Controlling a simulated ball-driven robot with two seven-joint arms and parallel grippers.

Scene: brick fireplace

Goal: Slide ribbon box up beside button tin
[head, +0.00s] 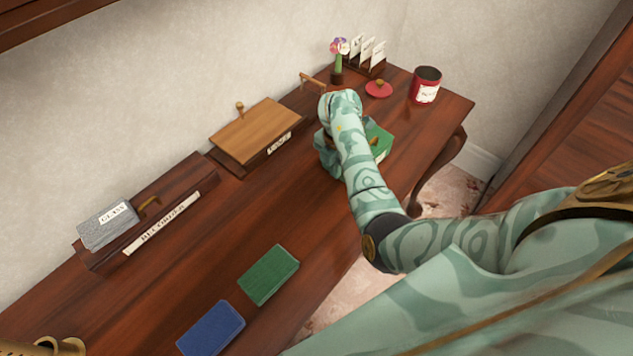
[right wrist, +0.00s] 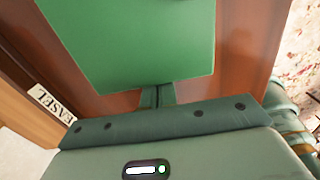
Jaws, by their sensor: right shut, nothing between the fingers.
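The ribbon box, as I take it, is the green box (head: 380,141) on the desk, partly hidden behind my right forearm in the head view. Its flat green top fills the upper part of the right wrist view (right wrist: 135,40). The button tin (head: 425,86) is a red open can with a white label, standing near the desk's far right end. A clear gap of desk separates box and tin. My right gripper (right wrist: 156,96) is shut and empty, its fingertips close against the box's near edge; I cannot tell whether they touch. My left gripper is not seen.
A red lid (head: 379,90) lies left of the tin. A flower vase (head: 338,66) and card rack (head: 369,58) stand behind. A wooden slanted stand (head: 255,131), a grey box (head: 108,224), and green (head: 268,275) and blue (head: 211,328) books lie to the left.

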